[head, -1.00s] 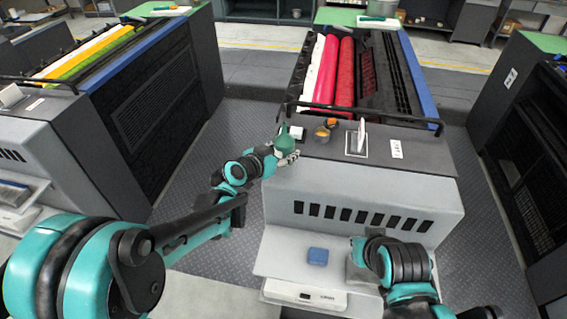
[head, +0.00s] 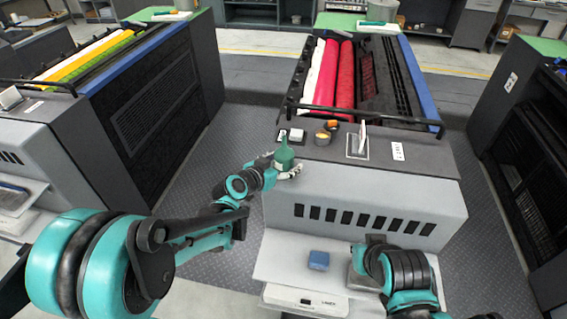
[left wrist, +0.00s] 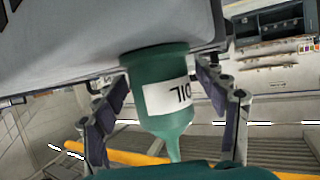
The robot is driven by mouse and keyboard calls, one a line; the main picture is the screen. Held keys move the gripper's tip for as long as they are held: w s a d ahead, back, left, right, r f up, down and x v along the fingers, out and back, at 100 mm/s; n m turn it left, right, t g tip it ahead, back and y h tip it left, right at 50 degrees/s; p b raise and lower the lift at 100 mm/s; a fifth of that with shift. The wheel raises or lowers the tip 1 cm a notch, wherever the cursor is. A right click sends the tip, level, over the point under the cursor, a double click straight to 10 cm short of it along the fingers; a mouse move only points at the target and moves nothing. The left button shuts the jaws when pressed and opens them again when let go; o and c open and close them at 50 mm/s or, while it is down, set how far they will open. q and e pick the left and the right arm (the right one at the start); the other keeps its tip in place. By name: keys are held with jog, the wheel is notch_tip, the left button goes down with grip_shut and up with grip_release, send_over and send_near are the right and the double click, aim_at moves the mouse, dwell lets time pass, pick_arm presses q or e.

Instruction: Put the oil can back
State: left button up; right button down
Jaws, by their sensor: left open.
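The oil can (head: 284,155) is a dark green bottle with a narrow spout, at the front left corner of the middle ink unit. In the left wrist view the oil can (left wrist: 160,95) shows its white OIL label upside down, with its spout toward the bottom of the picture. My left gripper (head: 288,171) is open. Its fingers stand on either side of the can in the left wrist view (left wrist: 168,112), with gaps beside it. I cannot tell whether the can's base touches the unit.
A small dark square (head: 283,134), a white box (head: 297,135), a dark pot with orange content (head: 322,137) and a framed holder (head: 358,143) are on the unit's top. A blue block (head: 318,260) lies on the lower shelf (head: 280,262). A black rail (head: 365,117) crosses behind.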

pick_arm(q)
jog(key=shift+r, duration=0.2)
jog(key=s+a+n+g+y+p, duration=0.1)
jog(key=s+a+n+y, duration=0.1)
jog(key=s+a, duration=0.4)
jog(key=s+a+r+n+g+y+p, duration=0.1)
jog(key=s+a, duration=0.5)
jog(key=s, duration=0.7)
jog(key=s+a+r+n+g+y+p, duration=0.1)
jog(key=s+a+n+g+y, duration=0.1)
jog(key=s+a, duration=0.4)
jog(key=s+n+y, duration=0.1)
jog(key=s+y, duration=0.1)
jog(key=s, duration=0.1)
jog(key=shift+s+r+n, duration=0.2)
jog(key=shift+s+n, duration=0.05)
jog(key=shift+n, duration=0.05)
jog(key=shift+d, duration=0.1)
notch_tip(320, 180, down, 2)
jog(key=shift+f+b, duration=0.2)
jog(key=shift+b, duration=0.8)
